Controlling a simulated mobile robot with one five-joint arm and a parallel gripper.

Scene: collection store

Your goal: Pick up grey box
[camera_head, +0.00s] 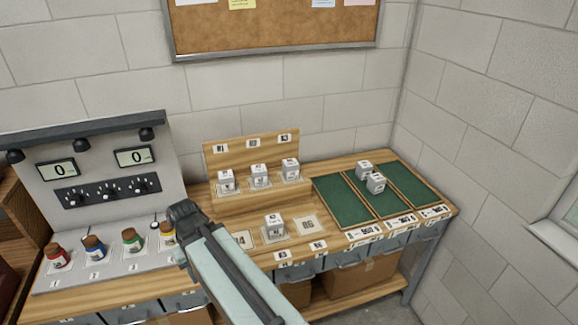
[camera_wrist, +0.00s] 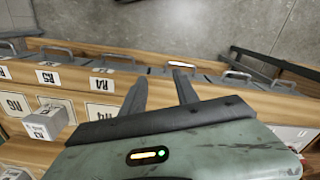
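Several pale grey cube boxes with printed labels look alike; I cannot tell which one the task names. In the head view three stand on the raised wooden step: left (camera_head: 227,182), middle (camera_head: 260,176) and right (camera_head: 291,168). One box (camera_head: 273,227) stands on a lower label plate; a box on a plate also shows at the left of the wrist view (camera_wrist: 45,122). Two more, one rear (camera_head: 364,169) and one front (camera_head: 376,183), stand close together around the green panels. My gripper (camera_wrist: 160,82) is open and empty, fingers apart above the bench's front. The head view does not clearly show its fingers.
An empty label plate (camera_head: 307,226) lies right of the lower box. Green panels (camera_head: 344,202) cover the bench's right end. At left, a grey panel with dials and displays (camera_head: 100,175) stands behind several coloured jars (camera_head: 95,248). Drawer handles (camera_wrist: 118,57) protrude along the front.

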